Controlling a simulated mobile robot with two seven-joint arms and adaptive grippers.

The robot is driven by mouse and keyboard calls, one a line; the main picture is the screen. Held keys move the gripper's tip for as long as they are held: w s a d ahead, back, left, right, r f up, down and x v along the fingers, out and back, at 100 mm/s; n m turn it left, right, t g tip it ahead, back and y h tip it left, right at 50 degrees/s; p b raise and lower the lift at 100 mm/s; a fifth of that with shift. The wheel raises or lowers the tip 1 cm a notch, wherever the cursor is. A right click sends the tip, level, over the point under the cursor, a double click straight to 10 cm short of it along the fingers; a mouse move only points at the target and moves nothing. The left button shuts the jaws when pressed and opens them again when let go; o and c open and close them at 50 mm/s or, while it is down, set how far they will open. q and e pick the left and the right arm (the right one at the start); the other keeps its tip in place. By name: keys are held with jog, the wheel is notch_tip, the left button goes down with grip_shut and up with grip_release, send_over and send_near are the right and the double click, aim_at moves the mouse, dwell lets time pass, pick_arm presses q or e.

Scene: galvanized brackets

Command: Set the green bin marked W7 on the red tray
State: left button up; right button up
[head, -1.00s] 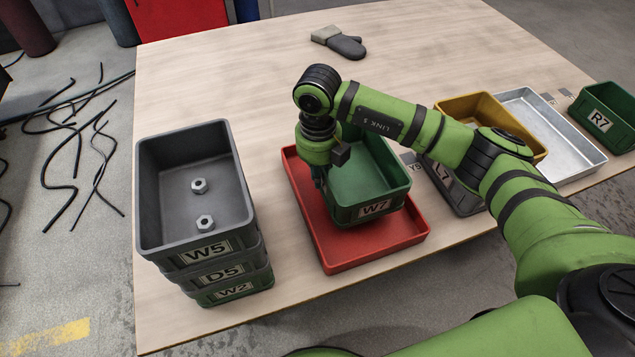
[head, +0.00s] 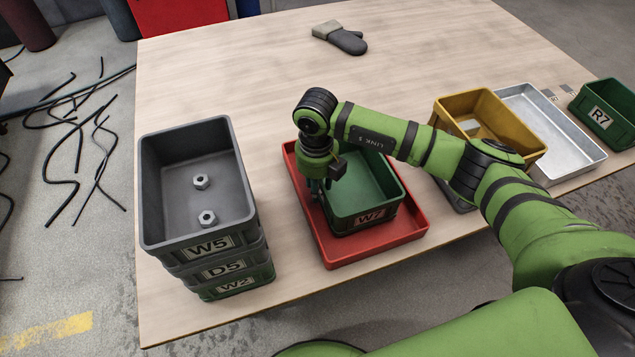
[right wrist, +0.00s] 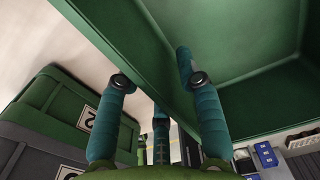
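The green bin marked W7 (head: 372,219) is upright inside the red tray (head: 400,241). It appears to sit on the tray floor, though its underside is hidden. My right gripper (head: 318,190) is at the bin's left wall, its fingertips partly hidden in the head view. In the right wrist view the gripper (right wrist: 160,80) straddles the wall of the W7 bin (right wrist: 245,30), one finger inside and others outside, and looks shut on it. My left gripper is not in view.
A stack of bins marked W5 (head: 207,247), D5 and W2 stands left of the tray; two nuts lie in the top one. A yellow bin (head: 510,137), a metal tray (head: 575,150) and green bin R7 (head: 606,112) are right. A glove (head: 340,38) lies behind; the table's middle is clear.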

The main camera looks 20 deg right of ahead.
jog(key=shift+r, duration=0.5)
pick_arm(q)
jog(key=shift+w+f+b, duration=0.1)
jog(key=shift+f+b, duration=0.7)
pick_arm(e)
notch_tip(320, 180, up, 11)
jog(key=shift+r, duration=0.2)
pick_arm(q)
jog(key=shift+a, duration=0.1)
pick_arm(e)
jog(key=shift+a, duration=0.1)
